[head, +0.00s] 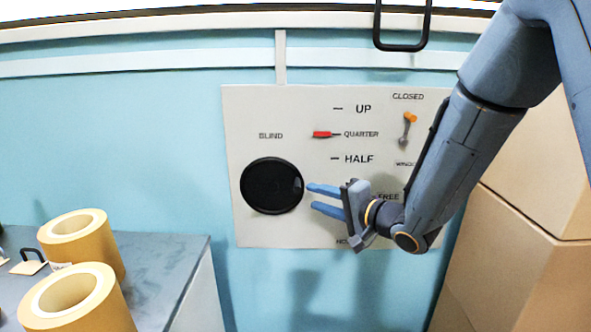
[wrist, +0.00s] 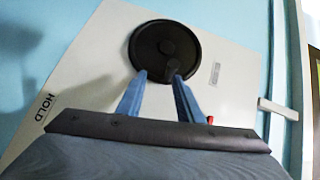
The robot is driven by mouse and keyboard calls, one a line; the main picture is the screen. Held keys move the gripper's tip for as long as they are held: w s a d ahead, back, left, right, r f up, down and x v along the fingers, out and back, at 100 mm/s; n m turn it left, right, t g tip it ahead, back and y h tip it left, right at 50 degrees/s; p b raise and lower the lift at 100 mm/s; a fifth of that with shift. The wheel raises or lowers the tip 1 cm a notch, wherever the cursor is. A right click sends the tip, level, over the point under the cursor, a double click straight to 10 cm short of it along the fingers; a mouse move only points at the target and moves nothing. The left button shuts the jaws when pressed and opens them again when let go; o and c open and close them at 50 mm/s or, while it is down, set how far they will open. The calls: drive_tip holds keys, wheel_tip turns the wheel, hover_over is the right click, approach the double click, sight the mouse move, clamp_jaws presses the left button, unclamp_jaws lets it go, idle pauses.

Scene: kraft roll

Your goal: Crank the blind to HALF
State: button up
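The blind's black round crank wheel (head: 271,186) is on a pale panel, under the word BLIND; the wrist view shows it too (wrist: 163,50). A small dark knob (wrist: 177,68) stands near the wheel's rim. The red pointer (head: 321,134) is level with QUARTER, above the HALF mark (head: 334,158). My gripper (head: 310,196) is at the wheel's right edge, its blue fingers apart. In the wrist view the fingertips (wrist: 160,76) overlap the wheel's lower rim, with the knob by the right fingertip. I cannot tell whether they touch.
An orange-tipped lever (head: 408,127) sits under CLOSED at the panel's right. My arm partly covers the FREE label (head: 390,197). Tan rolls (head: 75,298) stand on a grey counter (head: 160,262) at lower left. Cardboard boxes (head: 520,275) stand at right. A black handle (head: 402,47) hangs above.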

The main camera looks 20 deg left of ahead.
sight(297, 186)
drive_tip(key=shift+y, duration=0.3)
drive_tip(key=p+x, duration=0.1)
drive_tip(key=x, duration=0.1)
drive_tip(key=r+p+x, duration=0.1)
drive_tip(key=x, duration=0.2)
drive_tip(key=p+x, duration=0.1)
drive_tip(key=x, duration=0.1)
drive_tip(key=shift+s+a+r, duration=0.15)
drive_tip(key=shift+a+r, duration=0.15)
drive_tip(key=shift+a, duration=0.15)
clamp_jaws()
